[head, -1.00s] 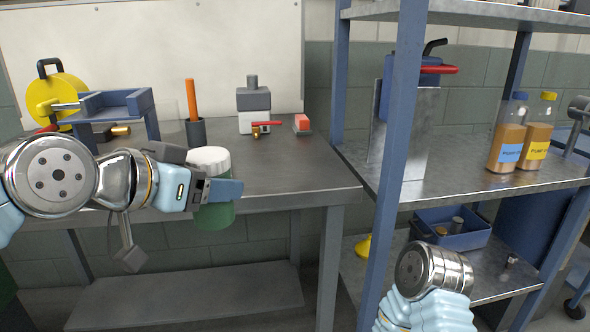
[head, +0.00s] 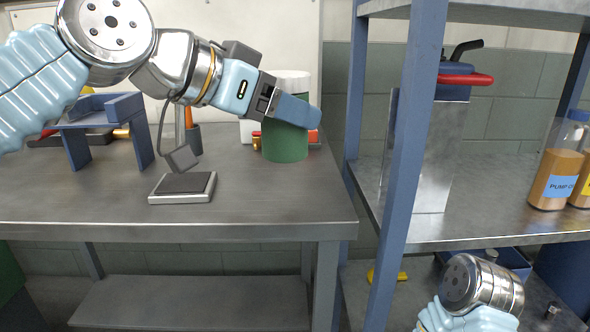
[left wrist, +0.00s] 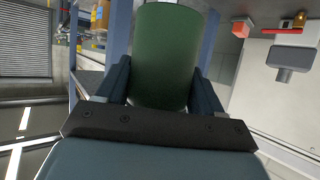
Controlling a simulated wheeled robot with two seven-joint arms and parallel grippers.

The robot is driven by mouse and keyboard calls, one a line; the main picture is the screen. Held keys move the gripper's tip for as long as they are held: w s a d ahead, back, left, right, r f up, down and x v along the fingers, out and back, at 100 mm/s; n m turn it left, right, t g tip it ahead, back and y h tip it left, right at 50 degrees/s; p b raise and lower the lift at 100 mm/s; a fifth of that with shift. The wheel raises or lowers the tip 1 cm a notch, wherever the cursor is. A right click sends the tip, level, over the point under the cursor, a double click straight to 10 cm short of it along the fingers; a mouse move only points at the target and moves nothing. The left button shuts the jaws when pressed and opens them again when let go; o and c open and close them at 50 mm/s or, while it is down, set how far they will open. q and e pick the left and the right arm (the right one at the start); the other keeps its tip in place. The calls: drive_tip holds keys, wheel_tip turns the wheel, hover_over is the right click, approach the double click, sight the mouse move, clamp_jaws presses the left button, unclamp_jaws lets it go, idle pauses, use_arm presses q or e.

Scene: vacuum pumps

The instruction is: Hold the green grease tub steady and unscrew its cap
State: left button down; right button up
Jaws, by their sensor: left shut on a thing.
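The green grease tub (head: 287,142) with its white cap (head: 291,83) is in the head view, upright over the right part of the grey workbench. The cap sits on the tub. My left gripper (head: 294,109) is shut on the tub from the left, just below the cap. I cannot tell whether the tub's base touches the bench. In the left wrist view the green tub (left wrist: 166,58) stands between the two fingers, and its cap is not visible. Of my right arm, only a part shows at the bottom right of the head view; its gripper is out of sight.
The workbench (head: 265,215) is clear at its front right. A small flat dark-topped pad (head: 183,184) lies on it, and a blue stand (head: 102,112) is behind at left. A blue shelf post (head: 405,165) rises right of the bench. Bottles (head: 557,175) stand on the shelf.

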use_arm(q)
drive_tip(key=w+f, duration=1.1)
drive_tip(key=shift+w+a+f+b, duration=0.1)
drive_tip(key=shift+w+f+b, duration=0.1)
drive_tip(key=shift+b, duration=0.1)
drive_tip(key=shift+f, duration=0.25)
drive_tip(key=shift+f, duration=0.15)
drive_tip(key=shift+c, duration=0.8)
unclamp_jaws()
